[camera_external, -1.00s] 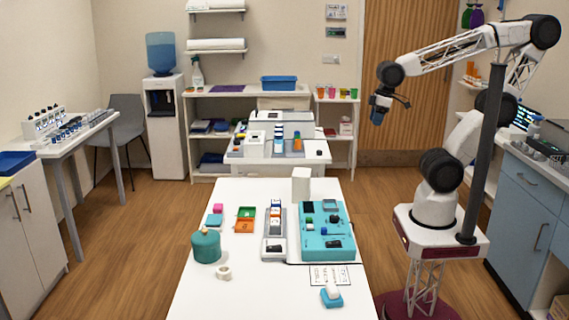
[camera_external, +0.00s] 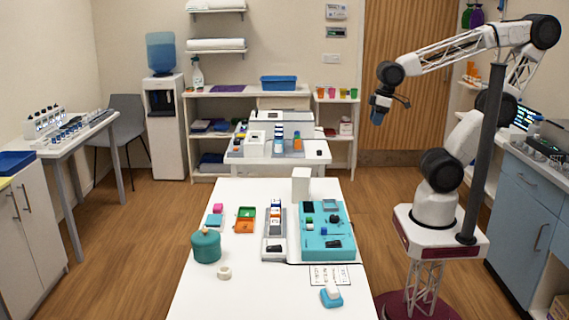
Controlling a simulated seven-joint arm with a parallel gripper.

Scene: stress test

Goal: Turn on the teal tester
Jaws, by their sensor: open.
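The teal tester (camera_external: 337,219) is a flat teal panel on the right side of the white table. It carries several small dark, blue and green parts and a black rocker-like piece (camera_external: 333,244) near its front edge. Whether that piece is a switch, and its position, is too small to tell. A grey strip unit (camera_external: 274,247) with coloured blocks stands just left of the tester. My gripper (camera_external: 378,115) hangs in the air to the upper right, far above and behind the tester, and touches nothing. Its fingers are small in view; it is open and empty.
A white upright box (camera_external: 301,183) stands at the tester's back left. A teal lidded pot (camera_external: 206,246), a white ring (camera_external: 224,273), green and orange trays (camera_external: 245,225) and a teal-and-white item (camera_external: 331,296) also stand on the table (camera_external: 270,301). A printed card lies before the tester.

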